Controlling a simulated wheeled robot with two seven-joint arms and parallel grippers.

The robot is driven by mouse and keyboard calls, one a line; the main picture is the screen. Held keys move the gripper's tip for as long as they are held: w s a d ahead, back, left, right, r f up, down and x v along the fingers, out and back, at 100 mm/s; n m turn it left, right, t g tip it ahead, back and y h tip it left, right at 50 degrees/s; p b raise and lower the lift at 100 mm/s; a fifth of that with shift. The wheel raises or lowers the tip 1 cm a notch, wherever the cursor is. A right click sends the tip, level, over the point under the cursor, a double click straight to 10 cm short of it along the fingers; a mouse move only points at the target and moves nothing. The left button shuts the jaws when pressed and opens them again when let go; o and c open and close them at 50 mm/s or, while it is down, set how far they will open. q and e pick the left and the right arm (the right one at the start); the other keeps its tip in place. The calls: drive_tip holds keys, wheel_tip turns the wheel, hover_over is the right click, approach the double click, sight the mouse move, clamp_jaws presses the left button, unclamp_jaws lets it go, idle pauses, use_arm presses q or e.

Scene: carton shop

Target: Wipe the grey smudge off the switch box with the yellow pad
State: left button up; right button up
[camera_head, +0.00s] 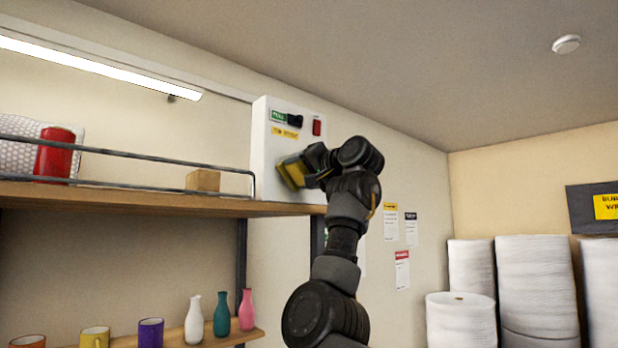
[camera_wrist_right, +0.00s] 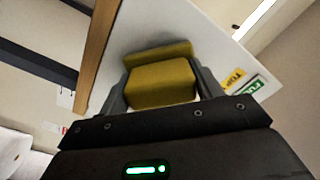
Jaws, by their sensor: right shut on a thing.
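The switch box (camera_head: 262,150) is a white box on the wall at the right end of the upper shelf. It has a green label, a black knob, a red switch and a yellow label. My right gripper (camera_head: 308,168) is shut on the yellow pad (camera_head: 291,172) and holds it at the lower front of the box. In the right wrist view the pad (camera_wrist_right: 160,82) sits between the fingers, close against the white box face (camera_wrist_right: 205,38); I cannot tell if it touches. No grey smudge is visible; the pad and gripper hide part of the face. My left gripper is not in view.
The wooden upper shelf (camera_head: 130,199) has a dark rail (camera_head: 150,158) along its front, left of the box. Vases and mugs stand on a lower shelf. Wrapped rolls (camera_head: 538,285) stand at right.

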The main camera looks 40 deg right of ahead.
drive_tip(key=shift+w+a, duration=0.1)
drive_tip(key=shift+a, duration=0.5)
drive_tip(key=shift+a+f+b, duration=0.15)
drive_tip(key=shift+a+b, duration=0.4)
drive_tip(key=shift+a, duration=1.4)
drive_tip(key=shift+s+f+b, duration=0.1)
drive_tip(key=shift+s+b, duration=0.5)
drive_tip(key=shift+b, duration=0.4)
drive_tip(key=shift+s+r+b, duration=0.2)
drive_tip(key=shift+s+b, duration=0.8)
drive_tip(key=shift+s, duration=1.25)
